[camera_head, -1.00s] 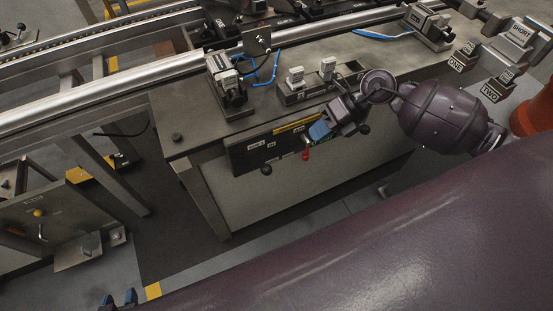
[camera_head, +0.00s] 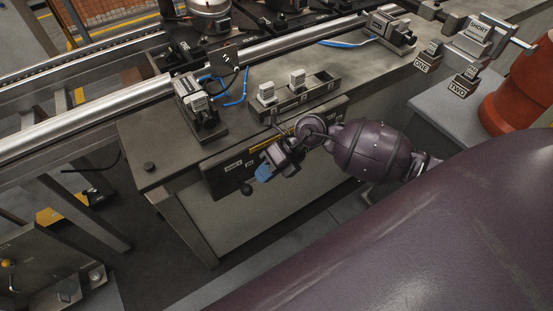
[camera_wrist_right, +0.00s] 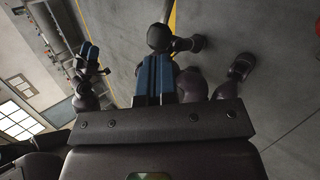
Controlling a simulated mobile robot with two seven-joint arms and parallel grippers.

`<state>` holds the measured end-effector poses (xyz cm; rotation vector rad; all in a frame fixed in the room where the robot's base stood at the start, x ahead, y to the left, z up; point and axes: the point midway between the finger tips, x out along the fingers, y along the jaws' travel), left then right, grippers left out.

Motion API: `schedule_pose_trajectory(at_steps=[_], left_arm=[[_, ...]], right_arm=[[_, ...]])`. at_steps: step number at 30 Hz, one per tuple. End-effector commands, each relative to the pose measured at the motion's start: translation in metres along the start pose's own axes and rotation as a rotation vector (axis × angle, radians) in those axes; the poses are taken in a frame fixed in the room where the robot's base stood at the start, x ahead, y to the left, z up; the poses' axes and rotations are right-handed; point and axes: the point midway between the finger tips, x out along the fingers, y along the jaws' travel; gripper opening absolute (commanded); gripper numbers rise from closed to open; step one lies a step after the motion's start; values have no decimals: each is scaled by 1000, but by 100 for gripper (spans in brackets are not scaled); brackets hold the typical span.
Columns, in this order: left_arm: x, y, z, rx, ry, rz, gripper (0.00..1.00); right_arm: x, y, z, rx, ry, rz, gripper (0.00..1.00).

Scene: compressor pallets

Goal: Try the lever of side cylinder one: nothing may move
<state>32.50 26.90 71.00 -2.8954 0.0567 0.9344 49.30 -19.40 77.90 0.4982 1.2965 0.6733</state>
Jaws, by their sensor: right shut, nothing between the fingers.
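A dark lever panel (camera_head: 224,178) with small pale labels, too small to read, is on the bench front. A lever with a black knob (camera_head: 247,189) sticks out of its lower edge. My right gripper (camera_head: 263,173) is in front of the panel, just above and right of the black knob; I cannot tell whether they touch. Its blue fingers are shut and empty, also in the right wrist view (camera_wrist_right: 155,78). The red-knobbed lever is hidden behind this gripper. My left gripper (camera_wrist_right: 90,57) shows small in the right wrist view; its jaw state is unclear.
The bench top (camera_head: 160,135) carries a clamp-like unit (camera_head: 200,108) with blue hoses and a tray (camera_head: 300,101) with two tagged pieces. Blocks marked ONE (camera_head: 428,57) and TWO (camera_head: 464,84) stand at right beside a red-orange cylinder (camera_head: 518,90). Floor is clear before the bench.

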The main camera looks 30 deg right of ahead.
Motion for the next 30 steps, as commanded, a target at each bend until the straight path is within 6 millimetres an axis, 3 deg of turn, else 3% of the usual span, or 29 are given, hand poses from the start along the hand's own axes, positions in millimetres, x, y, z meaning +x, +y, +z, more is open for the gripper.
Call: schedule_pose_trajectory(at_steps=[3, 9, 30], left_arm=[[1, 1, 4, 0, -6, 1, 43], [0, 1, 1, 0, 0, 1, 43], [2, 1, 10, 1, -17, 2, 43]], right_arm=[[18, -1, -1, 3, 2, 1, 0], [30, 0, 0, 1, 1, 0, 0], [35, -5, 7, -26, -27, -1, 0]])
